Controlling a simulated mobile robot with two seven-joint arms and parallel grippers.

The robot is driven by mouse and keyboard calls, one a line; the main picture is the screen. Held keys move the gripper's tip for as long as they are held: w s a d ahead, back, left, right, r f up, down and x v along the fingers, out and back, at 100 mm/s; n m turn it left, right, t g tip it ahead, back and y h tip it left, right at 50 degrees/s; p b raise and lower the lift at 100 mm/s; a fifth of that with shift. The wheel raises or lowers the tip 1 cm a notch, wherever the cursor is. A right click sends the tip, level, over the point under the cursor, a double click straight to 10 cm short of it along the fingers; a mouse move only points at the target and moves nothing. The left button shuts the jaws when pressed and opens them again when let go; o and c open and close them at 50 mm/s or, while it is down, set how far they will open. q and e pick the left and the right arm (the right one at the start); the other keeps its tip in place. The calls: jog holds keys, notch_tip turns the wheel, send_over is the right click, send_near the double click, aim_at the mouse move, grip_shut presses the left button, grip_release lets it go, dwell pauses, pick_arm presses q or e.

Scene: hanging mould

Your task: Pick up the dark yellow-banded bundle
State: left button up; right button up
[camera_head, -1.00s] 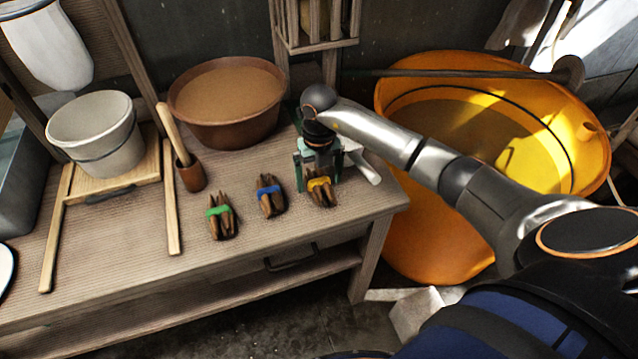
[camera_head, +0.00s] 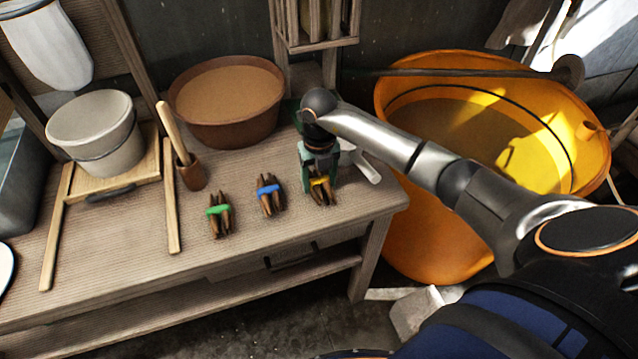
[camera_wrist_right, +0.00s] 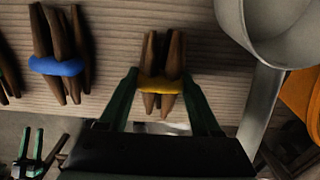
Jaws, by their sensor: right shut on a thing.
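The dark yellow-banded bundle (camera_head: 320,188) is at the right end of the bench, a cluster of dark brown sticks with a yellow band. My right gripper (camera_head: 319,172) is shut on it from above, with a green finger on each side. The wrist view shows the bundle (camera_wrist_right: 161,85) between the fingers of the right gripper (camera_wrist_right: 160,80), over the bench front edge. Whether it is clear of the bench top I cannot tell. My left gripper (camera_wrist_right: 31,147) shows small at the lower left of the wrist view, its fingers apart and empty.
A blue-banded bundle (camera_head: 270,196) and a green-banded bundle (camera_head: 220,214) stand to the left on the bench (camera_head: 130,255). A brown basin (camera_head: 225,130), a mortar (camera_head: 192,174) and a grey bucket (camera_head: 100,140) are behind. A large orange tub (camera_head: 440,245) stands at the right.

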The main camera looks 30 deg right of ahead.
jog(key=c, duration=0.4)
jog(key=shift+r, duration=0.1)
